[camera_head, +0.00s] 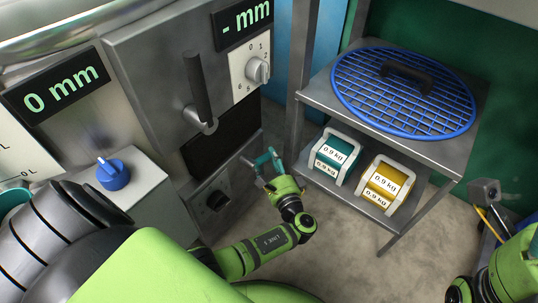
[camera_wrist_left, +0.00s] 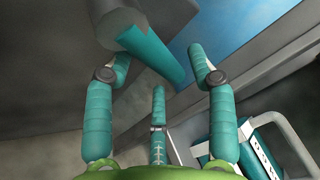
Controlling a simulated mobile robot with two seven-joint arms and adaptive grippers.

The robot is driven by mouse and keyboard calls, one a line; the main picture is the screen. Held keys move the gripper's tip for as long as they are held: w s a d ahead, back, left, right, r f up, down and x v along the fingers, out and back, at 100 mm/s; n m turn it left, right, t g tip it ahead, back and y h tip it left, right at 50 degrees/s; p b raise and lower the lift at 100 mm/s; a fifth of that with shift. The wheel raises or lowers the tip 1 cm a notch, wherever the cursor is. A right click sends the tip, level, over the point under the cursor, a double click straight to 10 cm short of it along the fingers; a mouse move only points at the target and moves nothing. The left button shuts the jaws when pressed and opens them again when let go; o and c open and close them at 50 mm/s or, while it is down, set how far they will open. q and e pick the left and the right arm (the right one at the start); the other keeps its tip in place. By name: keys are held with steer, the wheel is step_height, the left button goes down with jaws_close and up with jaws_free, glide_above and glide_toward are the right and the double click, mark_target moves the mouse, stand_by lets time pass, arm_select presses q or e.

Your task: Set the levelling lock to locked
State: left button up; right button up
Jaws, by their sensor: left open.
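A lever with a teal grip (camera_wrist_left: 150,48) shows at the top of the left wrist view, in front of a grey surface. It looks like the levelling lock, but no label on it can be read. My left gripper (camera_head: 266,164) is at the lower right edge of the machine in the head view. Its teal fingers are spread open in the left wrist view, with the grip just beyond them and nothing between them. In the head view the grip is hard to tell from the fingers. My right arm enters at the lower right; its fingers are out of view.
A blue knob (camera_head: 113,175) is at left. On the right, a rack holds a blue mesh disc (camera_head: 365,95), a teal weight (camera_head: 334,154) and a yellow weight (camera_head: 384,184).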

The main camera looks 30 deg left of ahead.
arm_select(q)
jaws_close()
